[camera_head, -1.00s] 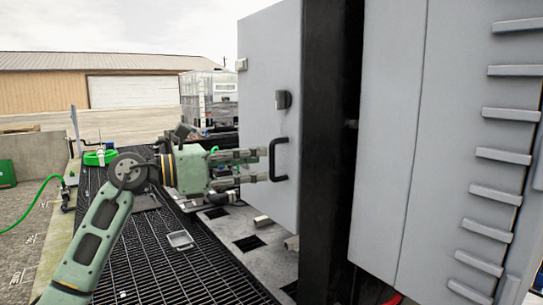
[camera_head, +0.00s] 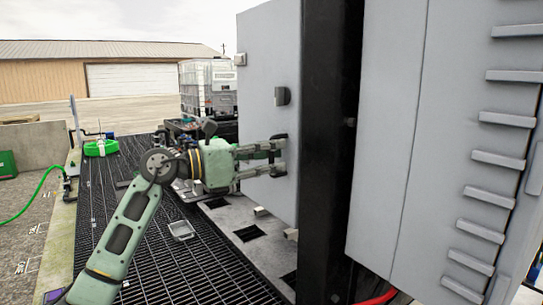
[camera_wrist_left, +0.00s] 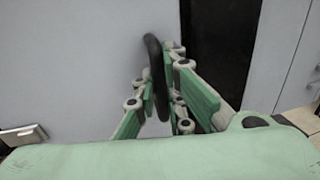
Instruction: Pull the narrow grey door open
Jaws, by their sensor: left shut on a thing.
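The narrow grey door (camera_head: 268,62) stands left of a black post in the head view, its face turned toward my left arm. Its black D-shaped handle (camera_wrist_left: 154,75) shows in the left wrist view, between the fingers. My left gripper (camera_head: 276,158) is at the handle with its fingers on either side of it, shut on it. In the head view the fingers hide most of the handle. A small dark latch (camera_head: 282,96) sits on the door above the handle. My right gripper is not in view.
A black post (camera_head: 327,150) stands right of the door, with a large ribbed grey cabinet (camera_head: 420,140) beyond it. Dark grating (camera_head: 170,265) covers the floor.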

